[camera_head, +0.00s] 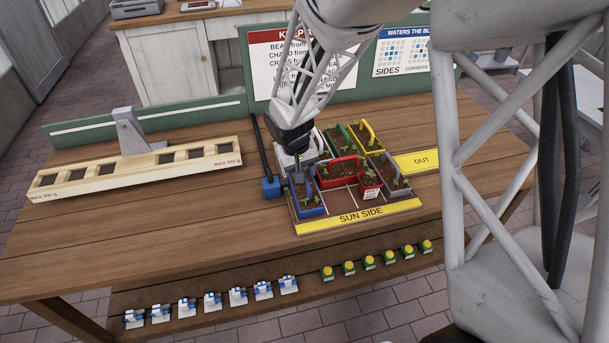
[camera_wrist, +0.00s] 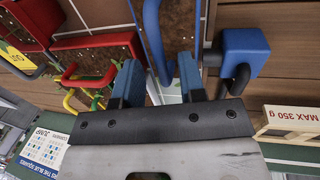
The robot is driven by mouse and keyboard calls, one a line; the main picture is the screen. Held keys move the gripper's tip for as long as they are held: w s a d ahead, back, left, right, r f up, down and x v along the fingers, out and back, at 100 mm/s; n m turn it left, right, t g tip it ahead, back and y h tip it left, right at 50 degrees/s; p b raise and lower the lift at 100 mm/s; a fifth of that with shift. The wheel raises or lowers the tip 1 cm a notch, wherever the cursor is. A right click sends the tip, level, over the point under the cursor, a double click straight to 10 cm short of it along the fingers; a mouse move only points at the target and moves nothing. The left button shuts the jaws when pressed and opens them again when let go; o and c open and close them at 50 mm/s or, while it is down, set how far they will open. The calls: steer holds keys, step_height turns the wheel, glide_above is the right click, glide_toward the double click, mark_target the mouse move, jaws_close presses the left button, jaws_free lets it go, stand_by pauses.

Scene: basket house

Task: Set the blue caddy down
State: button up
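The blue caddy (camera_head: 309,205), with soil and a seedling in it, sits in the front left cell of the tray (camera_head: 292,213) by the yellow SUN SIDE strip. It looks upright. My gripper (camera_head: 297,172) is just above its back end, pointing down. In the wrist view, the two fingers (camera_wrist: 158,80) stand apart with a gap between them. The blue handle (camera_wrist: 153,35) runs into that gap, nearer the right finger. The fingers do not look closed on it. Whether one finger touches the handle cannot be told.
Red, green, yellow and grey caddies crowd the tray beside the blue one, including a red caddy (camera_head: 340,172). A blue block with a black rod (camera_head: 271,187) stands close on the left. A wooden balance beam (camera_head: 135,170) lies further left.

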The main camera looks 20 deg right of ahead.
mark_target(297, 188)
step_height(297, 188, up, 10)
steer(key=a, duration=0.2)
steer(key=shift+f, duration=0.2)
stand_by(0.3)
steer(key=s+d+r+t, duration=0.1)
steer(key=s+r, duration=0.3)
steer(key=s, duration=0.5)
steer(key=s+d+r+y, duration=0.1)
steer(key=s+r, duration=0.3)
steer(key=s, duration=0.5)
steer(key=s+d+r+t+y, duration=0.1)
steer(key=s+r, duration=0.4)
steer(key=s, duration=0.5)
steer(key=shift+d+t, duration=0.15)
steer(key=shift+t, duration=0.15)
